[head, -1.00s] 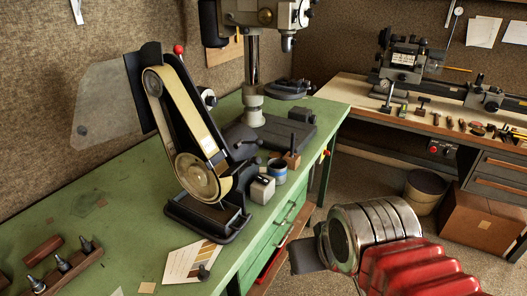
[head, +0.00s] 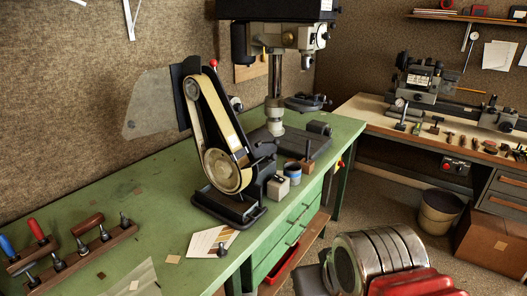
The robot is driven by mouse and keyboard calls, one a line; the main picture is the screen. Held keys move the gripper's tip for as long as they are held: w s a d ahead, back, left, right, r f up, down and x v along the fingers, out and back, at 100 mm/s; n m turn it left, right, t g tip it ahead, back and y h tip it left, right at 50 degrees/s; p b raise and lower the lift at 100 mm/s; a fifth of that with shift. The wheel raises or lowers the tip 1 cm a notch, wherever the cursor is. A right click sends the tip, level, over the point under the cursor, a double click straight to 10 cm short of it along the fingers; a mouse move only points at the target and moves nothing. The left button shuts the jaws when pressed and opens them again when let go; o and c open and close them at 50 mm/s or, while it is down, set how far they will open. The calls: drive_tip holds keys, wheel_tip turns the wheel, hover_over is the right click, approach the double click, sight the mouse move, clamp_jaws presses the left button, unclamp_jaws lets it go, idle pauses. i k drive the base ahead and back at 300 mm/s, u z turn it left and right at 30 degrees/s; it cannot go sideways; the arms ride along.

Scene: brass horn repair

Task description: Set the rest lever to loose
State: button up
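A belt sander (head: 223,140) with a tan belt and a round wheel stands on the green bench (head: 150,205). A lever with a red ball knob (head: 213,63) rises behind its top. A black work rest (head: 262,152) shows at the sander's right side, with dark parts around it. I cannot tell which of these small parts is the rest lever, or how it is set. My arm shows at the lower right as a silver cylinder and red cover, apart from the sander. My gripper is not clearly in view.
A drill press (head: 276,80) stands behind the sander. A small pale block (head: 278,188) and a blue tin (head: 292,174) sit right of its base. A card (head: 212,241) lies in front. A wooden tool rack (head: 75,258) is at the left. A lathe (head: 425,85) is on the far bench.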

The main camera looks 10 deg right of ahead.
sight(276, 142)
drive_tip(key=u, duration=0.5)
drive_tip(key=i, duration=0.85)
